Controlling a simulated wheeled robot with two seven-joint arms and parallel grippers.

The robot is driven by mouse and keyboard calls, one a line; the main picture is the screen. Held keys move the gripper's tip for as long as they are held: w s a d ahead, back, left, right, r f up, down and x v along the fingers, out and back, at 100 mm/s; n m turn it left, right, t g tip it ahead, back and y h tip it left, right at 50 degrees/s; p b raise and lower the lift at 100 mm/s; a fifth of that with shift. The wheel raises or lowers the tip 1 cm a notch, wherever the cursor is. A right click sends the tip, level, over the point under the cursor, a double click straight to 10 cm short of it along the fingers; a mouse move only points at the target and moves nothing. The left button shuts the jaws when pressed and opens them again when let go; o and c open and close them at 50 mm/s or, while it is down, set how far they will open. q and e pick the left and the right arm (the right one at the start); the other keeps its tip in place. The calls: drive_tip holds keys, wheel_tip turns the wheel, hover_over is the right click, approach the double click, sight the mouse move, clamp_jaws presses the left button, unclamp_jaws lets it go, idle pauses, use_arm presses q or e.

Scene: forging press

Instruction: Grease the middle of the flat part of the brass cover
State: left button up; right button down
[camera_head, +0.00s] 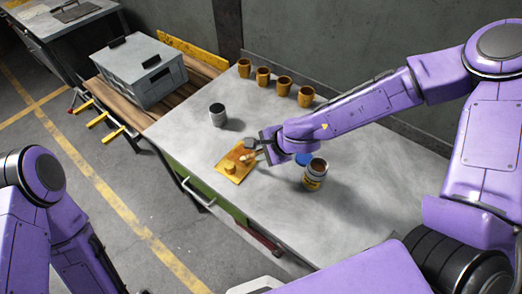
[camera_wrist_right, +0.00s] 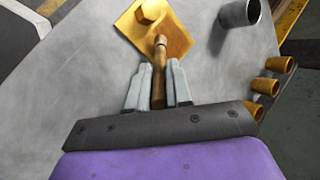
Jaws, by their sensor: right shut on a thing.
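The brass cover (camera_head: 236,154) is a yellow square plate with a round raised boss. It lies flat on the grey table, and the right wrist view shows it at the top (camera_wrist_right: 178,38). My right gripper (camera_wrist_right: 158,76) is shut on a brush with a brown wooden handle (camera_wrist_right: 159,84). It shows at the cover's right side in the head view (camera_head: 262,150). The brush's pale end (camera_head: 249,157) is over the flat part beside the boss; I cannot tell whether it touches. My left gripper is out of view.
An open jar (camera_head: 315,180) with a yellow label stands right of the cover, near a blue lid (camera_head: 303,159). A dark grey cup (camera_head: 217,117) stands behind the cover. Several brass cups (camera_head: 284,86) line the back edge. The table's front right is clear.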

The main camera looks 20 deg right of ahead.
drive_tip(key=shift+f+b, duration=0.4)
drive_tip(key=shift+f, duration=0.1)
drive_tip(key=shift+s+a, duration=0.1)
idle(0.3)
